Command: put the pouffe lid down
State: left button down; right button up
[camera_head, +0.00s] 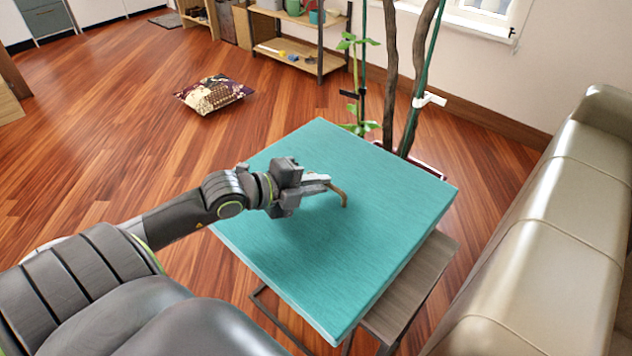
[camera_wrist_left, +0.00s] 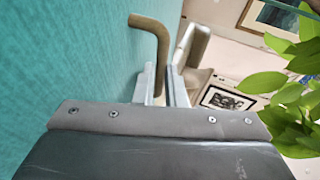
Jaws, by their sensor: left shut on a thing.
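The pouffe lid (camera_head: 385,215) is a large flat teal square in the middle of the head view. A bent brown handle (camera_head: 340,192) stands out from its upper face. My left gripper (camera_head: 327,181) reaches over the lid from the left and is shut on the handle. In the left wrist view, the handle (camera_wrist_left: 155,38) rises between the two fingers (camera_wrist_left: 162,85), and the teal face (camera_wrist_left: 65,60) fills the left side. The lid hides most of what is under it. My right gripper is not in view.
A grey-brown wooden table (camera_head: 428,275) with thin metal legs shows under the lid's right edge; I cannot tell if they touch. A beige sofa (camera_head: 560,230) is at the right. A plant (camera_head: 390,80) stands behind. A cushion (camera_head: 214,93) lies on open floor.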

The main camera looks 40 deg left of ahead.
pick_arm(q)
jog(key=shift+r, duration=0.1)
jog(key=c, duration=1.9)
grip_release()
jog(key=shift+f, duration=0.2)
jog(key=o, duration=0.4)
jog(key=shift+r, duration=0.2)
